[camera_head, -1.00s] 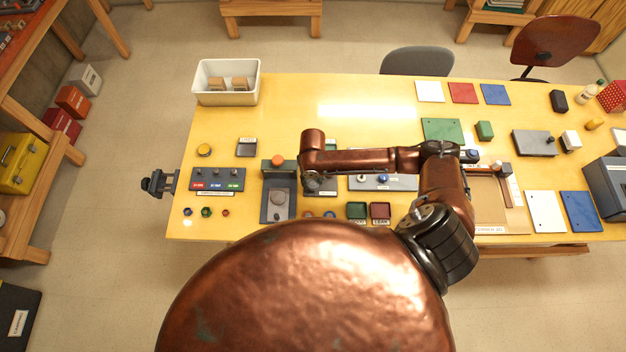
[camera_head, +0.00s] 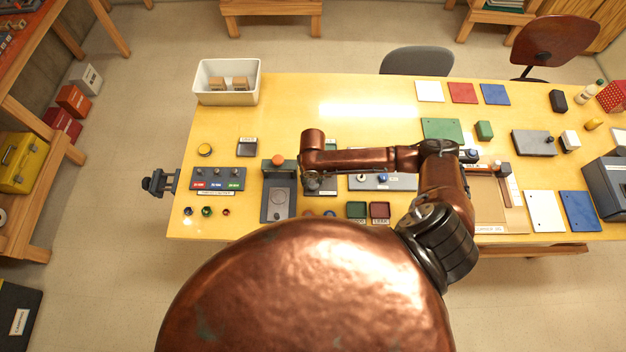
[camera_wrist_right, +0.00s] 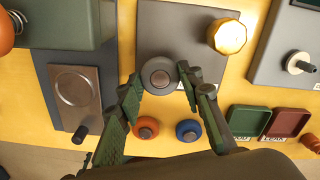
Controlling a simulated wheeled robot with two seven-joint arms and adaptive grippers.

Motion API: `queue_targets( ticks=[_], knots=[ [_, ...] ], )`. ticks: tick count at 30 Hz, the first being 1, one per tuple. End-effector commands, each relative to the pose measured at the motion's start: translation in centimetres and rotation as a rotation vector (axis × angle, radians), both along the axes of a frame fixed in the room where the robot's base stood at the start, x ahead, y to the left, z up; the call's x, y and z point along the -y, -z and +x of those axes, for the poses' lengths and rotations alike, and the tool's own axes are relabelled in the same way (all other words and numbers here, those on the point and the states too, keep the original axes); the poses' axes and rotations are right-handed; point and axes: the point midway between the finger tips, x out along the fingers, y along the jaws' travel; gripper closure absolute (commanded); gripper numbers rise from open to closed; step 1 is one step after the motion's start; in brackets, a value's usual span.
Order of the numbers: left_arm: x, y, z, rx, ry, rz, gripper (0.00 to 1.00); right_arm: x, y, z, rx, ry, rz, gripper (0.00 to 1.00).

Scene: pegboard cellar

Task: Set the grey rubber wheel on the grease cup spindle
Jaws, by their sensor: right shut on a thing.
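The grey rubber wheel (camera_wrist_right: 159,76) is between the fingertips of my right gripper (camera_wrist_right: 161,80), which is shut on it, in the right wrist view. The wheel lies flat, over the near edge of a grey plate (camera_wrist_right: 172,30). A gold faceted knob (camera_wrist_right: 227,36) stands on this plate, to the right of the wheel. I cannot tell whether the wheel touches the plate, and no spindle shows under it. In the head view my right arm reaches in from the right and its copper wrist (camera_head: 312,142) hides most of the plate. My left gripper is not in view.
An orange wheel (camera_wrist_right: 146,127) and a blue wheel (camera_wrist_right: 188,130) lie near the fingers. A press-like fixture (camera_wrist_right: 70,32) stands close on the left. Green (camera_wrist_right: 249,120) and red (camera_wrist_right: 287,122) trays are on the right, below another grey plate with a pale spindle (camera_wrist_right: 298,63).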

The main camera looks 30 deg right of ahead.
Motion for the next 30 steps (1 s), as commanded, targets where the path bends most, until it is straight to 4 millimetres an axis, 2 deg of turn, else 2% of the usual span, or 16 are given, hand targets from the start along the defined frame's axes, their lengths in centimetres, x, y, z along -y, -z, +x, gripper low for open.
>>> queue_targets(
  ticks=[30],
  knots=[
    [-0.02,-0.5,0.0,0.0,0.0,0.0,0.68,-0.03,0.4,0.01,0.0,0.0,0.0,0.94]
  ],
)
